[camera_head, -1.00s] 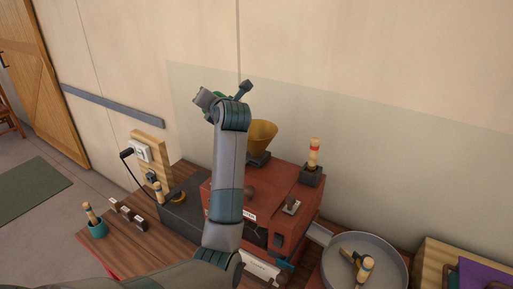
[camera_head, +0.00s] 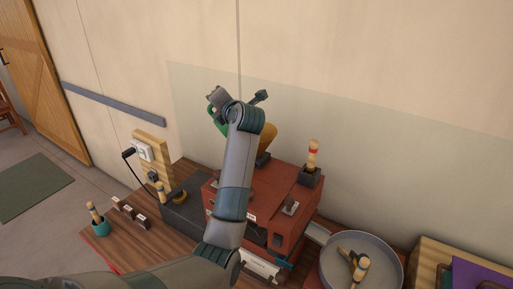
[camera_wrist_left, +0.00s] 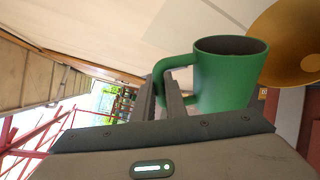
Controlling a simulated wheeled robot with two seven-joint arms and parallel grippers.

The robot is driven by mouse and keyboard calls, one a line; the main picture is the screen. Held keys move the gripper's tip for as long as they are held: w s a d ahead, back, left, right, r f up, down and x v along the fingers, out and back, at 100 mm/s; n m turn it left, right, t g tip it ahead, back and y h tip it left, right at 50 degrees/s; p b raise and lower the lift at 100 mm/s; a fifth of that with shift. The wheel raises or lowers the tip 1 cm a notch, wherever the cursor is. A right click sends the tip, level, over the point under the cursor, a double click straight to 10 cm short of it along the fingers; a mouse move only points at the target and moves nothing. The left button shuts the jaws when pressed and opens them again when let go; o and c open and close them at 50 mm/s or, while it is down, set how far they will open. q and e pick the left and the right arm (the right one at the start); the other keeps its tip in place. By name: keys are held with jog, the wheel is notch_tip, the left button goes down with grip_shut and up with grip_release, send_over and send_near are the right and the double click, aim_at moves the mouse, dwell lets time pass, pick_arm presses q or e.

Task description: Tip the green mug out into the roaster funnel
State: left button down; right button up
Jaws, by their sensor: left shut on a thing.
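The green mug (camera_wrist_left: 225,82) is in the left wrist view, its dark opening toward the top of that picture. My left gripper (camera_wrist_left: 168,98) is shut on its handle. I cannot make out its contents. In the head view, only part of the green mug (camera_head: 215,112) shows behind my left arm. The ochre roaster funnel (camera_head: 268,138) stands on the red roaster, partly hidden by my arm; the mug is up beside it, to its left. The funnel (camera_wrist_left: 292,42) also shows right of the mug in the left wrist view. My right gripper is out of view.
The red roaster (camera_head: 275,188) stands below my arm on a wooden bench (camera_head: 180,238). A wood-handled part (camera_head: 312,155) rises at its right rear. A round grey pan (camera_head: 334,272) lies front right. The wall is close behind.

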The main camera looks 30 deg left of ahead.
pick_arm(q)
jog(key=shift+w+d, duration=0.1)
jog(key=shift+w, duration=0.05)
dwell(0.3)
jog(key=shift+w+d+r+m+g+y, duration=0.15)
jog(key=shift+w+d+r+m, duration=0.2)
jog(key=shift+w+m, duration=0.15)
jog(key=shift+w+d+r+m+g+y, duration=0.15)
jog(key=shift+w+d+r+m, duration=0.1)
jog(key=shift+w+d+m, duration=0.25)
jog(key=shift+s+a, duration=0.1)
jog(key=shift+a, duration=0.05)
jog(key=shift+w+d+r+m+y, duration=0.15)
jog(key=shift+w+d+r+m, duration=0.3)
jog(key=shift+w+m, duration=0.15)
jog(key=shift+w+d+r+m+y, duration=0.15)
jog(key=shift+w+d+r+m, duration=0.15)
jog(key=shift+w+d+m, duration=0.25)
jog(key=shift+s+a, duration=0.15)
jog(key=shift+a, duration=0.05)
jog(key=shift+w+d+r+m+g+y, duration=0.15)
jog(key=shift+w+d+r+m+y, duration=0.1)
jog(key=shift+w+d+m, duration=0.3)
jog(key=shift+w+d+r+m+g+y, duration=0.15)
jog(key=shift+w+d+r+m, duration=0.1)
jog(key=shift+w+d+m, duration=0.25)
jog(key=shift+a, duration=0.15)
